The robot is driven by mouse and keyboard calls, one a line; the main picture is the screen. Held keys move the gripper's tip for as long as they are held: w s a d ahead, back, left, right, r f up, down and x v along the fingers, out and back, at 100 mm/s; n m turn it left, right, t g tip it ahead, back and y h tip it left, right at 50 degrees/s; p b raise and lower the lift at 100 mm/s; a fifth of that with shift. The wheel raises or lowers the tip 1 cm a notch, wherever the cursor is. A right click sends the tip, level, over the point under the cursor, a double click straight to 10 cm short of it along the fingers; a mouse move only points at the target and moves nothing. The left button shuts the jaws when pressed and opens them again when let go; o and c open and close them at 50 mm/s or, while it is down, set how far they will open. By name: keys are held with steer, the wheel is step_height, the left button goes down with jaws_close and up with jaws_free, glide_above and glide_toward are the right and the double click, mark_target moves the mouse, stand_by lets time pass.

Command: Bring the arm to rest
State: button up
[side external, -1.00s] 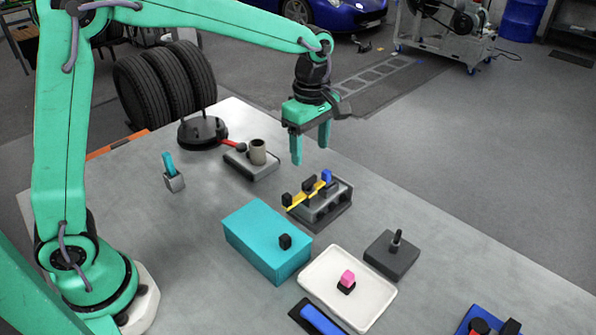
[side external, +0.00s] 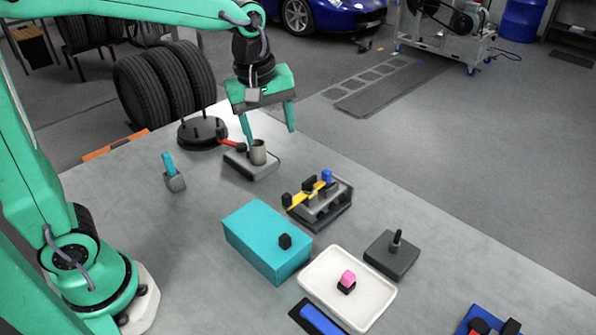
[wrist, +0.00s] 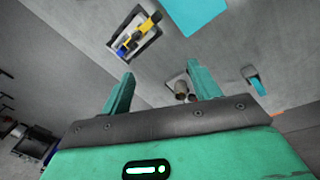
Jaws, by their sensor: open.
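My gripper (side external: 270,138) is green and open, with its two fingers apart and pointing down. I cannot tell the exact height of the fingers above the block.
A turquoise box (side external: 265,240), a grey fixture with a yellow bar (side external: 322,203), a white tray (side external: 340,292) and a dark block with a peg (side external: 391,255) stand on the table. A black round base (side external: 202,133) and stacked tyres (side external: 160,85) are at the far left.

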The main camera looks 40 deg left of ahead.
steer(key=s+a+m+t, duration=0.2)
steer(key=s+m, duration=0.4)
steer(key=s, duration=0.1)
steer(key=s+a+m+t, duration=0.1)
steer(key=s+a+m, duration=0.2)
steer(key=s+m, duration=0.3)
steer(key=shift+s+a+r+t, duration=0.2)
steer(key=shift+s+a+t, duration=0.15)
steer(key=shift+s, duration=0.65)
